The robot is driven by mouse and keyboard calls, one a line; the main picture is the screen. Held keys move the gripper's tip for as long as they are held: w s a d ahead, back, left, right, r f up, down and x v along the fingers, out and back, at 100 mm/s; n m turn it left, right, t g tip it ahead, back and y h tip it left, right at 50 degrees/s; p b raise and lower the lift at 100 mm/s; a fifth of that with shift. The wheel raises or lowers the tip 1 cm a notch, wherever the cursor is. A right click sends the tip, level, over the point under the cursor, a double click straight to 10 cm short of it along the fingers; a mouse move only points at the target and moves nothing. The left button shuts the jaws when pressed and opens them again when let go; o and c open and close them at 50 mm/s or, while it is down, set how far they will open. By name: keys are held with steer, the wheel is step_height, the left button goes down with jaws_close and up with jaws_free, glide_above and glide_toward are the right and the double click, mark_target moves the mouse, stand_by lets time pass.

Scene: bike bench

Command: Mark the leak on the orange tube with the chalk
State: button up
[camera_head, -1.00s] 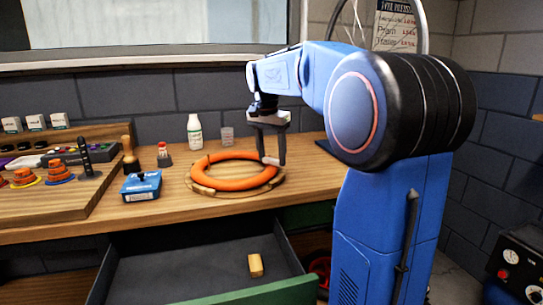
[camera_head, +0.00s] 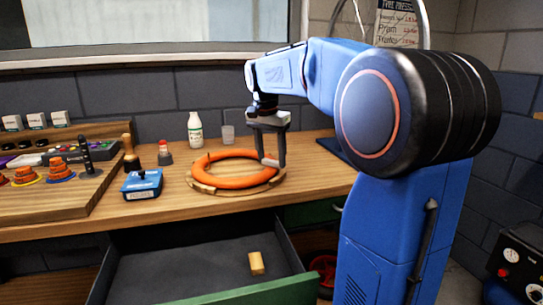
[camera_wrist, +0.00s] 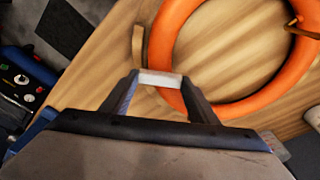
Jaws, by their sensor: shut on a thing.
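The orange tube (camera_head: 225,182) lies flat as a ring on a round wooden board (camera_head: 217,190) on the bench. It also shows in the wrist view (camera_wrist: 172,35), with a small brass-coloured valve (camera_wrist: 292,25) at the upper right. My gripper (camera_head: 273,161) is at the tube's right side in the head view. It is shut on the white chalk (camera_wrist: 160,78), which lies crosswise between the fingertips. In the wrist view the chalk is by the tube's outer left edge; I cannot tell whether they touch. No leak or chalk mark can be made out.
A blue box (camera_head: 142,185), a white bottle (camera_head: 195,131) and a clear cup (camera_head: 228,134) stand around the board. An open drawer (camera_head: 190,265) below holds a yellowish block (camera_head: 256,263). Orange stacked pieces (camera_head: 57,168) sit on the left. Bare bench lies right of the board.

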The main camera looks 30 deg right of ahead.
steer(key=shift+w+d, duration=0.1)
stand_by(0.3)
steer(key=shift+w+d+f, duration=0.1)
steer(key=shift+w+d, duration=0.6)
steer(key=shift+w, duration=0.1)
steer(key=shift+s+a, duration=0.15)
stand_by(0.3)
steer(key=shift+s+a, duration=0.6)
steer(key=shift+s, duration=0.15)
steer(key=shift+r, duration=3.6)
